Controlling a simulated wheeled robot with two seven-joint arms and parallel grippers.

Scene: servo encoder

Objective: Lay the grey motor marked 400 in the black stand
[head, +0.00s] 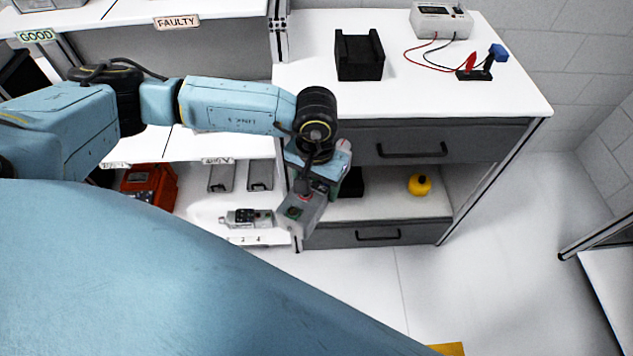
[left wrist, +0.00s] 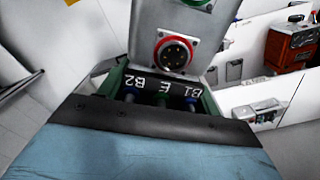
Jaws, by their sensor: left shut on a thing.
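The grey motor (head: 297,216) hangs tilted in my left gripper (head: 314,187), in front of the workbench and above the floor. In the left wrist view the grey motor (left wrist: 175,22) fills the top middle and shows a round connector with a red ring. No 400 mark can be read. My left gripper is shut on the motor; its fingers are largely hidden. The black stand (head: 360,68) sits empty on the white bench top, up and to the right of the gripper and apart from it. My right gripper is not in view.
A meter (head: 441,20) with red and black leads stands right of the stand. Below are a drawer with a black handle (head: 412,151) and a yellow object (head: 419,185) on a shelf. Another grey unit (head: 247,218) lies on the left shelf. The bench top's front is clear.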

